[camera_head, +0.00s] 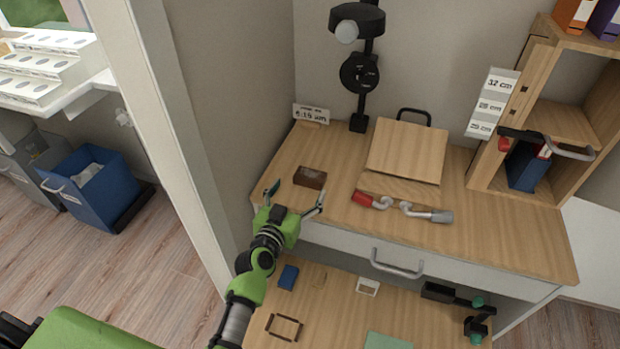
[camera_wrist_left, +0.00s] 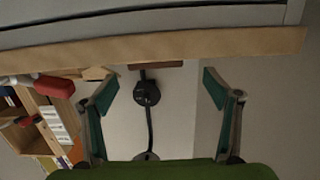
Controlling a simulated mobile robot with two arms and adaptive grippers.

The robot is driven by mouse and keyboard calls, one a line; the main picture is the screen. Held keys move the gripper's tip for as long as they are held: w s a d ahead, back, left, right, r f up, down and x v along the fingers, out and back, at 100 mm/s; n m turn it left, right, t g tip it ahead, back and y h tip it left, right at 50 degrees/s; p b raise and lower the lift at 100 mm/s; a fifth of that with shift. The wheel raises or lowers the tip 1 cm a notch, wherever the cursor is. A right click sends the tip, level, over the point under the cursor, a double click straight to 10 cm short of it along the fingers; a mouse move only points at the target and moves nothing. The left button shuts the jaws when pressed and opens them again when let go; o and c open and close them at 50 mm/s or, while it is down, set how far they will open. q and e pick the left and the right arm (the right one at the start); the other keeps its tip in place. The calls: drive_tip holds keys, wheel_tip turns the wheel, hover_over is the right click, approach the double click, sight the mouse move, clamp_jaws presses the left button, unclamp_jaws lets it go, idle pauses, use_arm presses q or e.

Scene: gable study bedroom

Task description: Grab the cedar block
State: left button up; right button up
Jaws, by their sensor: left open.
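The cedar block (camera_head: 310,177) is a small reddish-brown block lying on the wooden desk top, near its left front corner. My left gripper (camera_head: 296,196) is open and empty at the desk's front edge, just in front of the block. Its two fingers are spread apart and the block is beyond the tips. In the left wrist view, the open fingers (camera_wrist_left: 160,88) show with a thin brown strip of the block (camera_wrist_left: 155,64) at the desk edge, between them. Most of the block is hidden there. My right gripper is not in view.
The desk top (camera_head: 500,227) also holds a sloped wooden board (camera_head: 407,150), a red-ended metal handle piece (camera_head: 400,205) and a black stand (camera_head: 358,75). A wooden shelf unit (camera_head: 490,165) stands right. A wall is close at left. A lower surface (camera_head: 330,320) holds small items.

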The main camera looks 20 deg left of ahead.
sight(308, 178)
use_arm(q)
drive_tip(key=w, duration=0.3)
drive_tip(key=w+d, duration=0.1)
drive_tip(key=w, duration=0.1)
drive_tip(key=shift+w+f, duration=0.15)
drive_tip(key=shift+f, duration=0.1)
drive_tip(key=c, duration=1.2)
